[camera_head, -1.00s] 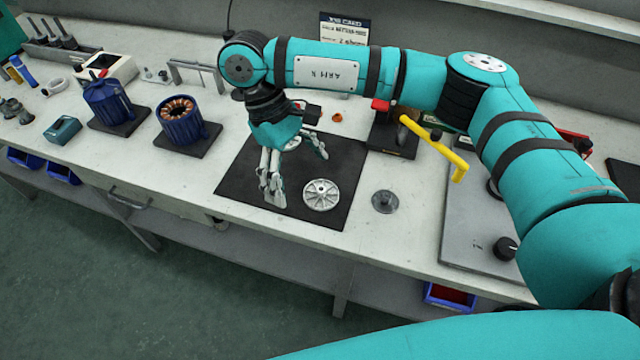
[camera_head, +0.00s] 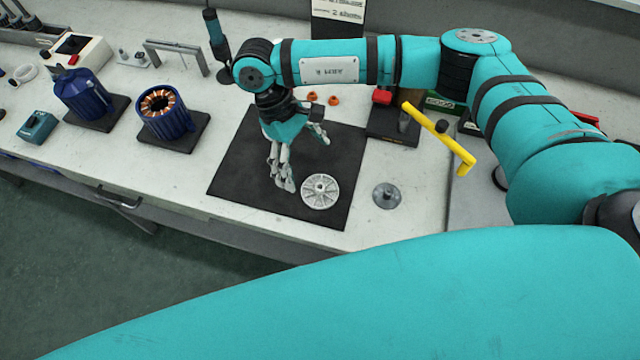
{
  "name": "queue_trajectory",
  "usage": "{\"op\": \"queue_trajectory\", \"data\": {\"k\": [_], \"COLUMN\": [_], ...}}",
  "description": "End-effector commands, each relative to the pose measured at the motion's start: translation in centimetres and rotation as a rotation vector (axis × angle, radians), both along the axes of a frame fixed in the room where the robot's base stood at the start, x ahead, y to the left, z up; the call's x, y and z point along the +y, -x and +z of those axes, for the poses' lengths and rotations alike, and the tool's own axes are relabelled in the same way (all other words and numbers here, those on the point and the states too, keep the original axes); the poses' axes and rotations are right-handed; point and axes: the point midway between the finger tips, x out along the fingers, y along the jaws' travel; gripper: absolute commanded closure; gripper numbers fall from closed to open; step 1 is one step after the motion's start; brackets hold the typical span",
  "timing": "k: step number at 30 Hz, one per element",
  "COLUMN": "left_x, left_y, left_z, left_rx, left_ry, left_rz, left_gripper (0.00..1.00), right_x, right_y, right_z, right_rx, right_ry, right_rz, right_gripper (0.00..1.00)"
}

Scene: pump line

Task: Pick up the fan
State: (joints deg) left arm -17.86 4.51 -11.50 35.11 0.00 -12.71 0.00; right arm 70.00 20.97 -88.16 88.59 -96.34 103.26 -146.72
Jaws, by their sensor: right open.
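The fan (camera_head: 320,191) looks like a round, light grey wheel with spokes. It lies flat near the front right of the black mat (camera_head: 235,190). My right gripper (camera_head: 304,160) is open and empty, above the mat and just behind and to the left of the fan. One finger hangs down close to the fan's left edge; the other is spread to the right, behind the fan. I see no contact between them. My left gripper is not in view.
A grey flanged disc (camera_head: 387,195) lies right of the mat. A yellow-handled fixture (camera_head: 440,138) stands behind it. A copper-wound stator (camera_head: 166,113) and a blue motor housing (camera_head: 85,96) stand left on dark plates. Orange rings (camera_head: 334,100) lie behind the gripper.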

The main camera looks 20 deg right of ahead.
Motion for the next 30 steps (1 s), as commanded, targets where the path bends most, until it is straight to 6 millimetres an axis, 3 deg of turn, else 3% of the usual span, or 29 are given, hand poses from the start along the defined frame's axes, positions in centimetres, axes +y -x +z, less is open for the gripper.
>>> {"op": "queue_trajectory", "data": {"k": [5, 11, 15, 22, 30], "left_x": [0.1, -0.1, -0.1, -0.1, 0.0], "left_y": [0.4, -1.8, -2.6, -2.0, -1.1], "left_z": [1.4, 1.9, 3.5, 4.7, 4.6], "left_rx": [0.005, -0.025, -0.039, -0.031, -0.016], "left_ry": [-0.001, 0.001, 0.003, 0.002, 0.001], "left_rz": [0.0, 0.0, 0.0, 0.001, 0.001], "left_gripper": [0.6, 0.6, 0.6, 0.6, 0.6], "right_x": [-0.8, -1.1, -1.6, -2.4, -2.5], "right_y": [1.0, 1.4, 2.0, 2.7, 2.8], "right_z": [-2.7, -4.1, -5.3, -8.3, -8.9], "right_rx": [0.003, 0.001, 0.005, 0.0, -0.001], "right_ry": [0.001, 0.0, 0.002, 0.001, 0.0], "right_rz": [-0.003, -0.001, -0.003, -0.002, -0.002], "right_gripper": [0.0, 0.0, 0.0, 0.0, 0.0]}}
